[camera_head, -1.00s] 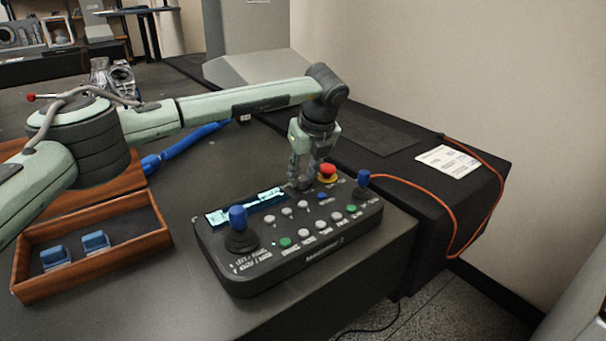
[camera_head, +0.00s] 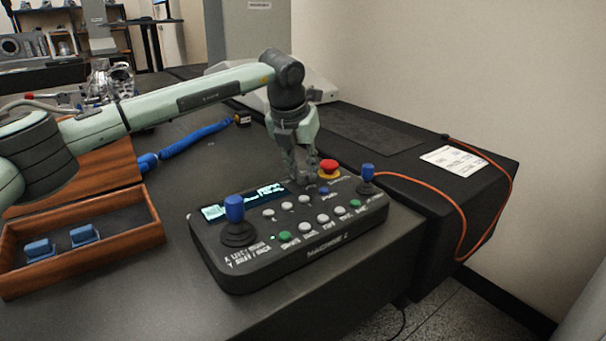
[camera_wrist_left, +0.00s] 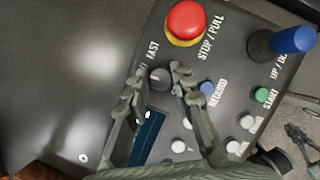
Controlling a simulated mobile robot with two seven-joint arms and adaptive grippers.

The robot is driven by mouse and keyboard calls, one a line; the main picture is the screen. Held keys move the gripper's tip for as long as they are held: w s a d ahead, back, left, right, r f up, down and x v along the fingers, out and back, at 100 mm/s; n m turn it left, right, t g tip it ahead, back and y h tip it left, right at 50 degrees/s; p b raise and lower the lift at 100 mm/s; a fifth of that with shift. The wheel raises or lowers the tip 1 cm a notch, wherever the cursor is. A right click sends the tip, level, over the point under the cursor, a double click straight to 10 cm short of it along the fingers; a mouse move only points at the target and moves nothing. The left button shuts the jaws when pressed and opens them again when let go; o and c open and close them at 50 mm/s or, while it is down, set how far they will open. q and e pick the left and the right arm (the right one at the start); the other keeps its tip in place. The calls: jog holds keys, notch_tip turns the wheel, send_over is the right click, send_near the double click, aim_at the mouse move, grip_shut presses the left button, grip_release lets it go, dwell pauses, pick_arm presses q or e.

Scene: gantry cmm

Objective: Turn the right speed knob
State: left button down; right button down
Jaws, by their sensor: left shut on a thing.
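The control panel (camera_head: 300,257) lies on the dark table, with a lit screen, several buttons and two blue-topped joysticks. My left gripper (camera_head: 305,182) reaches down to its far edge, beside the red stop button (camera_head: 328,167). In the left wrist view, the dark round speed knob (camera_wrist_left: 160,78) sits near the FAST label. My left gripper's fingertips (camera_wrist_left: 159,80) are closed on the knob from two sides. In the head view, the gripper hides the knob. A dark jointed part, apparently my right gripper (camera_wrist_left: 302,143), shows small at the wrist view's lower right edge; its jaws are unclear.
The taller joystick (camera_head: 235,225) is at the panel's left; the smaller joystick (camera_head: 367,178) is at its right, near the stop button. A wooden tray (camera_head: 100,255) with blue pieces lies at left. An orange cable (camera_head: 440,194) hangs over the black bench at right.

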pick_arm(q)
jog(key=shift+m, duration=0.5)
jog(key=shift+a+m+h, duration=0.1)
jog(key=shift+m+h, duration=0.2)
jog(key=shift+m, duration=0.1)
jog(key=shift+m+g, duration=0.3)
jog(key=shift+m, duration=0.2)
jog(key=m+h+p, duration=0.1)
jog(key=m, duration=0.1)
jog(key=shift+r+m+g, duration=0.1)
jog(key=shift+m+g, duration=0.2)
jog(key=shift+m, duration=0.1)
pick_arm(e)
jog(key=s+d+g, duration=0.2)
jog(key=s+d, duration=0.1)
jog(key=s, duration=0.1)
pick_arm(q)
jog(key=shift+w+m+g+h+p, duration=0.1)
jog(key=shift+m+g+h+p, duration=0.4)
jog(key=shift+m, duration=0.7)
jog(key=shift+m+g+p, duration=0.4)
jog(key=shift+m+p, duration=0.25)
jog(key=shift+m, duration=0.75)
pick_arm(e)
jog(key=x, duration=0.6)
jog(key=shift+a+f+h, duration=0.3)
jog(key=shift+a, duration=0.25)
pick_arm(q)
jog(key=c, duration=1.3)
grip_release()
